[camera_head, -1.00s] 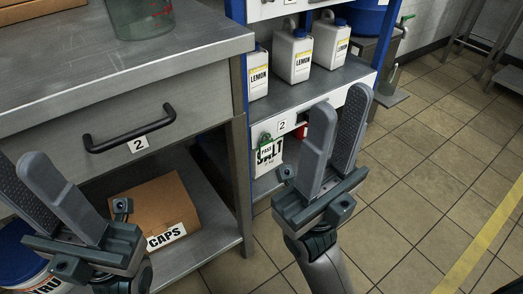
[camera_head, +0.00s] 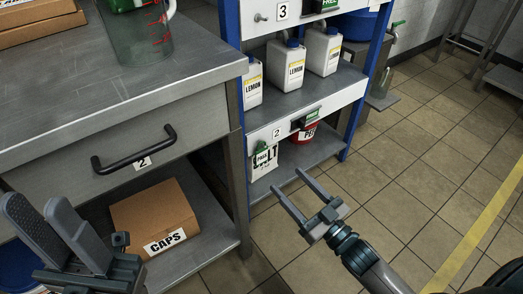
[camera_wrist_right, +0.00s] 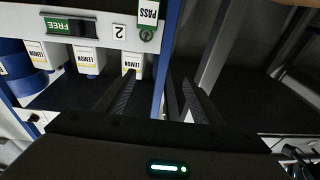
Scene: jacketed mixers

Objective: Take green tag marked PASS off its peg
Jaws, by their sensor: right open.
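The green PASS tag (camera_head: 263,158) hangs at the front of the shelf marked 2, left of the number plate, in front of a white bag. In the right wrist view the PASS tag (camera_wrist_right: 148,12) is at the top edge, beside a small ring-like green part; the peg itself is hard to make out. My right gripper (camera_head: 288,181) is open and empty, its fingers pointing toward the shelf, below and right of the tag and apart from it. My left gripper (camera_head: 34,203) is open and empty at the lower left, in front of the workbench.
The blue-posted shelf (camera_head: 315,107) holds white LEMON bottles (camera_head: 289,67) above; a red tub (camera_head: 303,133) stands below. Green FREE labels (camera_head: 312,116) sit on the shelf fronts. The steel workbench (camera_head: 110,85) with drawer and CAPS box (camera_head: 155,215) is left. Floor at right is clear.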

